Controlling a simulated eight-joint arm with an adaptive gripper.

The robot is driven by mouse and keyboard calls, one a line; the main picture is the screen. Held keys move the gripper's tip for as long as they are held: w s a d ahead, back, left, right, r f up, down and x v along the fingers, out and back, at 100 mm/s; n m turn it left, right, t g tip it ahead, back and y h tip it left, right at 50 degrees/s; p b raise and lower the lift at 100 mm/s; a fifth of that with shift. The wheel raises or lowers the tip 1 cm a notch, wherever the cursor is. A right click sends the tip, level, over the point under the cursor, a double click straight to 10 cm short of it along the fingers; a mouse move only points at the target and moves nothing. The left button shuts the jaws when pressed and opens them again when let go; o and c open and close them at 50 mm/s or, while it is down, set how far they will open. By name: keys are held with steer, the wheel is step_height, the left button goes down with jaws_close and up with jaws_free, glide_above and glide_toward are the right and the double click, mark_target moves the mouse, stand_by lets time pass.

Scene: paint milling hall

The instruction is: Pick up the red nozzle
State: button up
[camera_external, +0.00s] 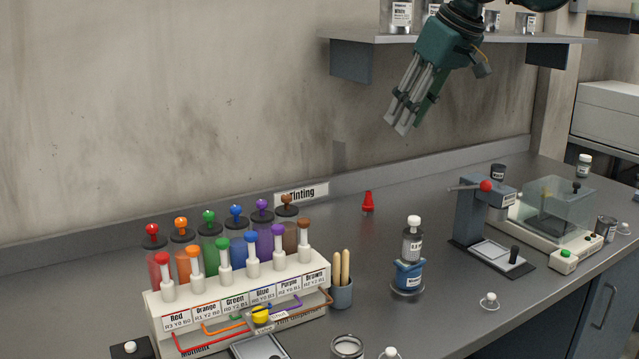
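A small red cone-shaped nozzle (368,202) stands upright on the grey bench, near the wall and right of the "Tinting" sign. My gripper (399,124) hangs in the air above the bench, up and to the right of the red nozzle and apart from it. Its silver fingers point down and to the left. I see nothing held between them, but the angle hides whether they are apart or closed.
A white tinting rack (240,293) with several coloured tubes stands left. A cup of wooden sticks (342,293), a blue bottle holder (408,275) and a press (470,215) stand around. A wall shelf (350,38) is beside my arm. Bench around the nozzle is clear.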

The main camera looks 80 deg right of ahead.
steer(key=w+d+f+m+g+h+b, duration=0.1)
steer(key=w+d+f+m, duration=0.1)
steer(key=w+d+f, duration=0.45)
steer(key=w+d+f+m+g+b, duration=0.1)
steer(key=w+d+f+m, duration=0.2)
steer(key=d, duration=0.7)
steer(key=m+g+b, duration=0.1)
steer(key=m+g, duration=0.1)
steer(key=m, duration=0.1)
glide_toward(369, 192)
steer(key=f, duration=0.2)
steer(key=shift+w+f+h, duration=0.15)
steer(key=shift+f+h, duration=0.15)
steer(key=shift+f, duration=0.1)
steer(key=shift+x, duration=1.3)
steer(key=shift+f, duration=0.1)
steer(key=shift+x, duration=2.5)
steer(key=shift+d, duration=0.15)
